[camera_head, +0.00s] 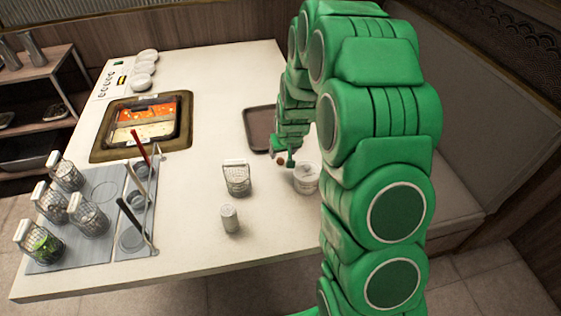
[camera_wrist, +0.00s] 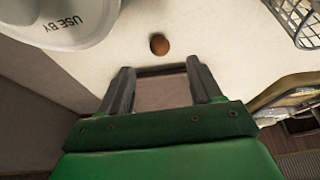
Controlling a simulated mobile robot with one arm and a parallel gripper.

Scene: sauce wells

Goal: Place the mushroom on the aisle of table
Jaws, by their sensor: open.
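The mushroom (camera_wrist: 159,44) is a small round brown thing on the white table (camera_wrist: 75,68) in the wrist view. It also shows as a tiny brown spot (camera_head: 281,160) beside my gripper in the head view. My gripper (camera_wrist: 161,70) is open, with nothing between its two fingers. The mushroom is apart from the fingers, just past their tips. My gripper (camera_head: 285,161) is small and partly hidden by my green arm in the head view.
A white tub (camera_wrist: 75,20) marked "USE BY" stands close by, also in the head view (camera_head: 306,179). A hot pot (camera_head: 100,152) and grey mat (camera_head: 75,250) are left.

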